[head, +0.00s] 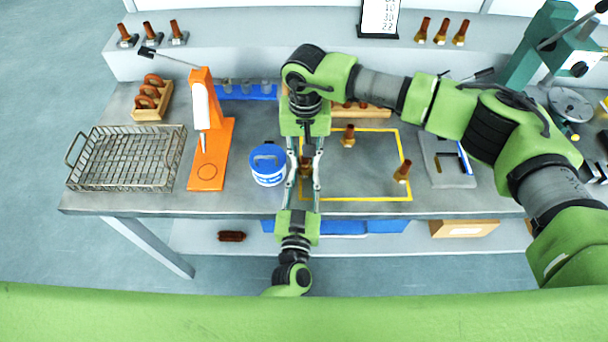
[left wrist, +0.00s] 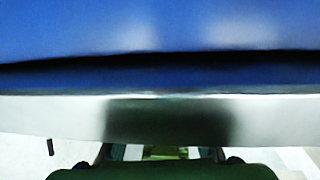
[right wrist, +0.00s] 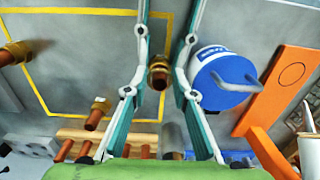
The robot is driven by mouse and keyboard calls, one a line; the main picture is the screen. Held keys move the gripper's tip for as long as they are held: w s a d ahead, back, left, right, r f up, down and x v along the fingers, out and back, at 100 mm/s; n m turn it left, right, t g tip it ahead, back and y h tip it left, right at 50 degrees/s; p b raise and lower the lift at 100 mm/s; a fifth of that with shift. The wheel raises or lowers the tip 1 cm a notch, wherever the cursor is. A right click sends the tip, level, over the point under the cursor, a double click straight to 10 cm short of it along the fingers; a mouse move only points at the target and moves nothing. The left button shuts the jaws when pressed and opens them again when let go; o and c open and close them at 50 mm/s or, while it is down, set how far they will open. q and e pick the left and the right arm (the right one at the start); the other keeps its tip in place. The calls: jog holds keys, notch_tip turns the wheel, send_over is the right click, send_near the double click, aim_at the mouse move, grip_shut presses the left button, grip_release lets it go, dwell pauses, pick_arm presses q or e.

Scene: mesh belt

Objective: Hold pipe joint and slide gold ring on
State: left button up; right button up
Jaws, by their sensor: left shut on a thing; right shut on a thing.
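A copper-brown pipe joint with a gold ring (head: 305,167) sits between the fingers of my two grippers, which face each other near the left side of the yellow outline; it also shows in the right wrist view (right wrist: 158,72). My right gripper (head: 305,158) reaches down from above in the head view. My left gripper (head: 304,184) reaches up from the table's front edge. Both are shut around the joint and ring, and the fingers hide much of them. How far the ring is on the joint cannot be told.
A blue-lidded white tub (head: 268,165) stands close left of the grippers. Beyond it are an orange stand (head: 207,160) and a wire basket (head: 125,158). Two copper fittings (head: 348,136) (head: 402,172) stand in the yellow outline. A wooden rack (head: 372,111) is behind. The outline's front middle is clear.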

pick_arm(q)
jog(key=shift+d, duration=0.1)
pick_arm(e)
jog(key=shift+f, duration=0.25)
jog(key=o, duration=0.9)
jog(key=shift+r, duration=0.15)
notch_tip(320, 180, up, 13)
jog(key=s+d, duration=0.5)
jog(key=d, duration=0.1)
jog(key=s+d, duration=0.5)
jog(key=d, duration=0.1)
jog(key=s+d, duration=0.5)
jog(key=d, duration=0.1)
jog(key=shift+d, duration=0.25)
